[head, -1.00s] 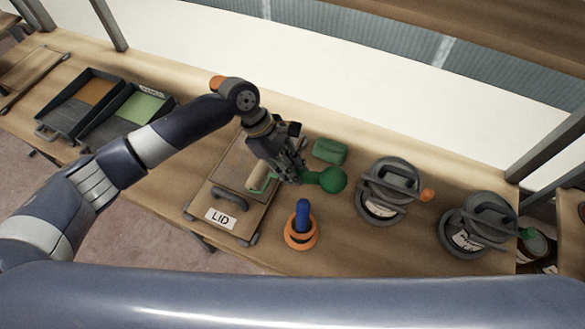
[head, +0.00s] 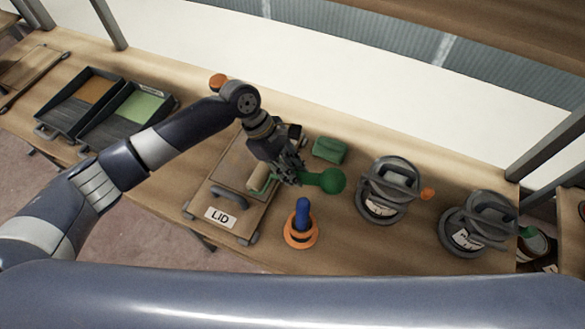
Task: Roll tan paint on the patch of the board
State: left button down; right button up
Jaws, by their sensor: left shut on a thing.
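My left gripper (head: 285,170) is shut on a paint roller by its green handle (head: 325,180). Two dark paint trays stand side by side at the left, one with an orange-tan area (head: 95,90), the other with a light green area (head: 143,107). A flat wooden board (head: 30,70) lies at the far left end of the bench; no patch on it is clear. My right gripper is not in view.
A green block (head: 329,150) lies behind the roller handle. An orange ring with a blue post (head: 302,232) stands near the front edge. Two grey lidded cans (head: 387,192) (head: 477,225) stand at the right. Bare bench lies between the trays and lid.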

pick_arm(q)
jog(key=shift+f, duration=0.4)
jog(key=shift+s+d+r+p, duration=0.25)
jog(key=shift+s+d+p, duration=0.05)
jog(key=shift+d+p, duration=0.4)
jog(key=shift+s+d+p, duration=0.15)
jog(key=shift+d+p, duration=0.15)
jog(key=shift+d, duration=0.05)
jog(key=shift+d+f, duration=0.15)
jog(key=shift+w+a+f+p, duration=0.1)
jog(key=shift+w+a+p, duration=0.1)
jog(key=shift+a, duration=0.35)
jog(key=shift+w+a+p, duration=0.1)
jog(key=shift+w+a, duration=0.1)
jog(key=shift+a, duration=0.5)
